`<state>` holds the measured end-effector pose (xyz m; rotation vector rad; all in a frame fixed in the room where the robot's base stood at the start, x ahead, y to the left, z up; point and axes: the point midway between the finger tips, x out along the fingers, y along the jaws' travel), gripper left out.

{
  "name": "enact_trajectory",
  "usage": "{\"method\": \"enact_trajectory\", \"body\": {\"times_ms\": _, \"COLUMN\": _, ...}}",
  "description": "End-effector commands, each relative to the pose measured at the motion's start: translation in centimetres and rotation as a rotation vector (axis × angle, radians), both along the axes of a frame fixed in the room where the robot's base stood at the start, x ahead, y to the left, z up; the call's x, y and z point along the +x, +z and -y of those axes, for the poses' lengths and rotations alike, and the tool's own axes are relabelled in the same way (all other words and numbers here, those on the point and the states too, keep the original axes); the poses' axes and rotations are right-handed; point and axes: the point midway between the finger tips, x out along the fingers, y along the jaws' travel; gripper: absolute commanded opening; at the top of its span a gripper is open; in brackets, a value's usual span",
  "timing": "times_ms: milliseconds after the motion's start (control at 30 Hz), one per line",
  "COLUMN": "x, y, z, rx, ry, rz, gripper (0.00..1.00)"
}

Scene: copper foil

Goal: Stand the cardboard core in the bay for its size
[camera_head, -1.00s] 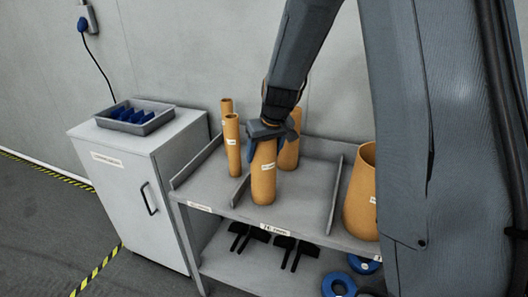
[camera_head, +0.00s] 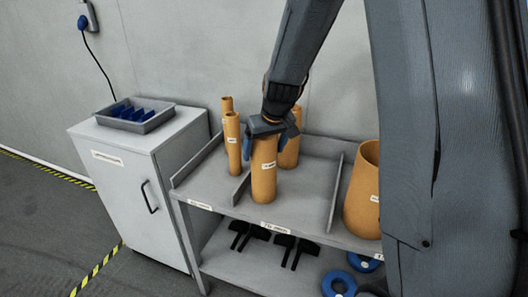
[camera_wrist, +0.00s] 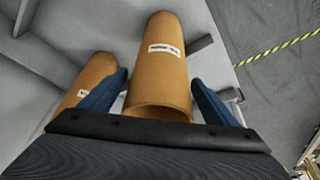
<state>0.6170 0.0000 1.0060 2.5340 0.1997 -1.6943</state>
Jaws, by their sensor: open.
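A tan cardboard core (camera_head: 264,180) with a white label stands upright in the middle bay of the shelf, near its front edge. It also shows in the wrist view (camera_wrist: 157,75), between my two blue fingers. My gripper (camera_head: 269,137) is at the core's top, its fingers spread on either side. In the wrist view my gripper (camera_wrist: 158,85) is open, with a gap visible at the right finger. The label on the middle bay's front edge (camera_head: 275,227) is too small to read surely. The core's top rim is partly hidden by the gripper in the head view.
Another core (camera_head: 290,152) stands behind in the same bay. Two thinner cores (camera_head: 233,150) stand in the left bay, and a wide one (camera_head: 362,200) in the right bay. Low dividers (camera_head: 334,190) separate the bays. A cabinet with a grey tray (camera_head: 136,117) stands at left.

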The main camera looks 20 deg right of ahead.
Motion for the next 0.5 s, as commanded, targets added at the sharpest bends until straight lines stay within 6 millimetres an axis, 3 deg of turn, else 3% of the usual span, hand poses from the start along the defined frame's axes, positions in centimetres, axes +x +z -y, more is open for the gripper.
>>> {"method": "enact_trajectory", "body": {"times_ms": 500, "x": -3.1, "y": 7.7, "z": 0.5, "rx": 0.0, "ry": 0.0, "rz": 0.005, "gripper": 0.82}}
